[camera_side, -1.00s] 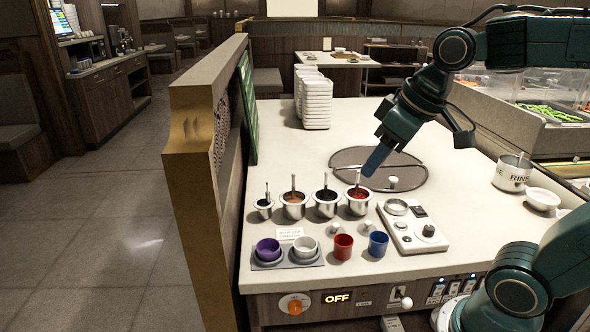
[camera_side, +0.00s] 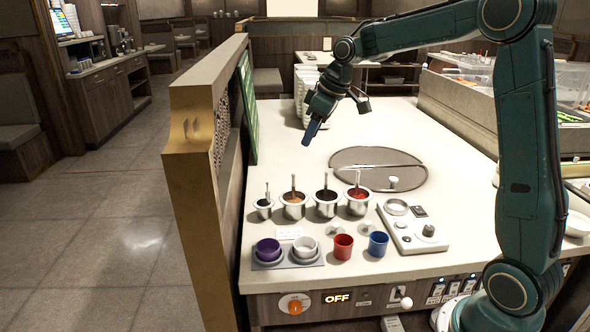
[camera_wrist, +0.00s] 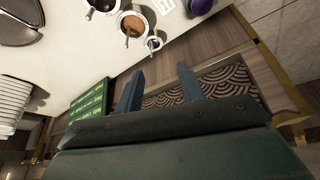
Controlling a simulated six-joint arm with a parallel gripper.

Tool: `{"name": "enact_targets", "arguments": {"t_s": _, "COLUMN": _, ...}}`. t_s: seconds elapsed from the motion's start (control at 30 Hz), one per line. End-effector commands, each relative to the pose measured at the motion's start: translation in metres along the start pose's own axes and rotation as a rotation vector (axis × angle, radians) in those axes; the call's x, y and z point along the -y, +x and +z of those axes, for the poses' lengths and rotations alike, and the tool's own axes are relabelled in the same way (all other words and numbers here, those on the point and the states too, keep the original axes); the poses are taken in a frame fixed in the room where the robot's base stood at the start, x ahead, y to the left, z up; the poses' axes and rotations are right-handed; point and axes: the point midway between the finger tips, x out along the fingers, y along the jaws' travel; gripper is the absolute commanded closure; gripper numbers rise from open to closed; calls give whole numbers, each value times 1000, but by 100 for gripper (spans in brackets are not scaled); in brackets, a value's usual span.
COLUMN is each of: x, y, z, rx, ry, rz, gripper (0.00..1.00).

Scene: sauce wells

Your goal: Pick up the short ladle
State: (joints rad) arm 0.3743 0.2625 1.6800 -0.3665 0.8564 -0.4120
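The short ladle (camera_side: 267,189) stands in the smallest, leftmost sauce well (camera_side: 264,210), with only its thin handle showing above the rim. The same small well (camera_wrist: 155,43) appears near the top of the wrist view, where the ladle is too small to make out clearly. My gripper (camera_side: 306,143) is in the air behind and above the row of wells, well apart from the ladle. In the wrist view my gripper (camera_wrist: 160,68) has its two fingers spread, with nothing between them.
Wells with longer-handled ladles (camera_side: 325,180) stand close to the right. Purple (camera_side: 268,250), white, red (camera_side: 343,246) and blue cups are in front. A wooden partition (camera_side: 205,130) with a green board (camera_side: 248,105) borders the counter's left; white stacked dishes (camera_side: 302,90) stand behind.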

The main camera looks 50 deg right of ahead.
Motion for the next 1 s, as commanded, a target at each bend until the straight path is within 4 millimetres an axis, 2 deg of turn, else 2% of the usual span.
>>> {"name": "enact_targets", "arguments": {"t_s": 0.03, "x": -13, "y": 11, "z": -2, "rx": 3, "ry": -7, "rz": -8, "gripper": 62}}
{"name": "enact_targets", "arguments": {"t_s": 0.3, "x": -67, "y": 60, "z": -6, "rx": 0, "ry": -63, "rz": -44, "gripper": 62}}
{"name": "enact_targets", "arguments": {"t_s": 0.5, "x": -93, "y": 85, "z": -3, "rx": -6, "ry": -92, "rz": -61, "gripper": 62}}
{"name": "enact_targets", "arguments": {"t_s": 0.7, "x": -100, "y": 93, "z": -2, "rx": -8, "ry": -102, "rz": -66, "gripper": 62}}
{"name": "enact_targets", "arguments": {"t_s": 1.0, "x": -99, "y": 102, "z": -1, "rx": -6, "ry": -102, "rz": -68, "gripper": 62}}
